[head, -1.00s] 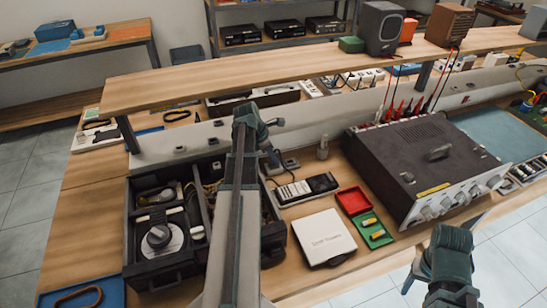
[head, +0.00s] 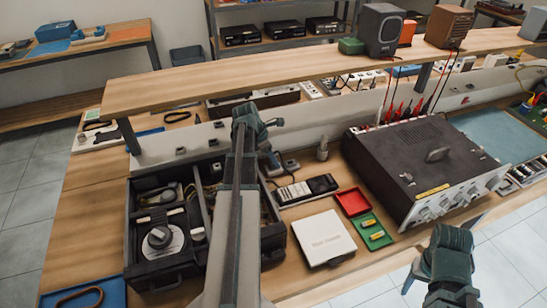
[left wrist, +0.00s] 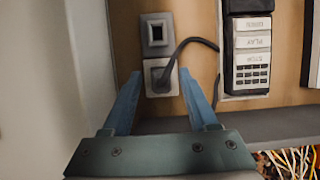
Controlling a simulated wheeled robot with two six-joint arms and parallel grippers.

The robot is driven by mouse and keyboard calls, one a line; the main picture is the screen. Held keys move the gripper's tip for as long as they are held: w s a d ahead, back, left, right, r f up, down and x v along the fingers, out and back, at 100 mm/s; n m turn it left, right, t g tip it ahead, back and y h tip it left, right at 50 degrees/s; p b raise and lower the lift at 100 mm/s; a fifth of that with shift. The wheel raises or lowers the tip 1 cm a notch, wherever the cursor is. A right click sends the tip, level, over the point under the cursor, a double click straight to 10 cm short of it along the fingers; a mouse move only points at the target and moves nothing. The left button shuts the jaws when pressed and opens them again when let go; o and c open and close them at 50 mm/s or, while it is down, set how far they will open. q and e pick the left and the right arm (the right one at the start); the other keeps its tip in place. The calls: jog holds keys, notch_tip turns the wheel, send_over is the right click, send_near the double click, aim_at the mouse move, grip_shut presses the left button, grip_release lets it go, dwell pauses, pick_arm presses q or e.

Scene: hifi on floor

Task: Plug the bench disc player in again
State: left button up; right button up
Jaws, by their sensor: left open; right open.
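The disc player (head: 160,277) is the open black case on the bench, with a disc in its left part. Two small grey blocks stand behind it: one with an empty dark slot (left wrist: 155,34), one with a black plug (left wrist: 158,77) and a cord (left wrist: 195,42) curving right. I cannot tell how deep the plug sits. My left gripper (head: 270,158) is over these blocks; in the left wrist view its open blue fingers (left wrist: 162,88) flank the plugged block, apparently without holding it. My right gripper (head: 412,281) is low at the right, away from the bench items, its fingertips unclear.
A white box (head: 324,238), red and green trays (head: 352,202) and a large amplifier-like unit (head: 425,165) stand to the right. A raised shelf (head: 200,83) spans behind.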

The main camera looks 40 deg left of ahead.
pick_arm(q)
jog(key=p+v, duration=1.1)
jog(key=v, duration=0.2)
jog(key=shift+p, duration=0.3)
jog(key=shift+r, duration=0.15)
notch_tip(320, 180, up, 5)
jog(key=p, duration=0.5)
